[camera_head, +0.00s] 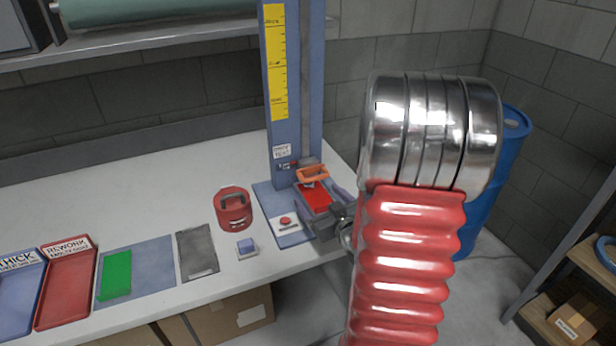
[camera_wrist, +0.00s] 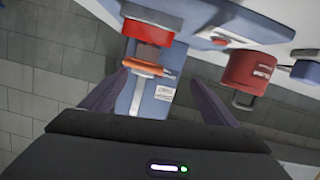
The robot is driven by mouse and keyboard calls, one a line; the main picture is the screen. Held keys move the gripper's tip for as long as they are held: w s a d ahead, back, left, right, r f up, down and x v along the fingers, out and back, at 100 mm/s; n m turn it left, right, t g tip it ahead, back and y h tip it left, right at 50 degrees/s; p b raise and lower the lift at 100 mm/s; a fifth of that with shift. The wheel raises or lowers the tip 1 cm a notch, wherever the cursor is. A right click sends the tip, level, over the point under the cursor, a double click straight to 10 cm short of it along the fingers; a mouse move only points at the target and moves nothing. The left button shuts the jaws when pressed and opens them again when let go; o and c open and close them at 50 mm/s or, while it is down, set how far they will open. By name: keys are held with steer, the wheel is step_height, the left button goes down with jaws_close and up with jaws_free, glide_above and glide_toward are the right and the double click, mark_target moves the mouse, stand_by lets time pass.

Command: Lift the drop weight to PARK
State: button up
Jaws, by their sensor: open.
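The drop tester is a blue column (camera_head: 278,115) with a yellow scale, standing on a blue base at the bench's right. The drop weight's orange handle (camera_head: 312,173) is low on the column, near the bottom of the scale. In the wrist view the handle (camera_wrist: 148,69) lies between my spread fingers, nearer the left one, with a gap visible on the right. My gripper (camera_wrist: 160,82) is open and holds nothing. It also shows in the head view (camera_head: 322,190), partly hidden by my arm.
A red button (camera_head: 286,221) sits on the base. A blue barrel (camera_head: 510,150) stands right.

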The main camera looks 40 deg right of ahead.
mark_target(316, 179)
steer(key=shift+m+t, duration=0.6)
steer(key=shift+t, duration=0.3)
steer(key=s, duration=0.1)
steer(key=s+d+f, duration=0.1)
steer(key=s+d, duration=0.1)
steer(key=shift+s+f, duration=0.25)
steer(key=shift+s+d+t, duration=0.15)
steer(key=shift+s+t, duration=0.25)
steer(key=shift+s, duration=0.15)
steer(key=shift+r, duration=0.1)
steer(key=x, duration=1.4)
steer(key=shift+s+d, duration=0.1)
steer(key=shift+d, duration=0.05)
steer(key=shift+c, duration=0.6)
steer(key=c, duration=1.1)
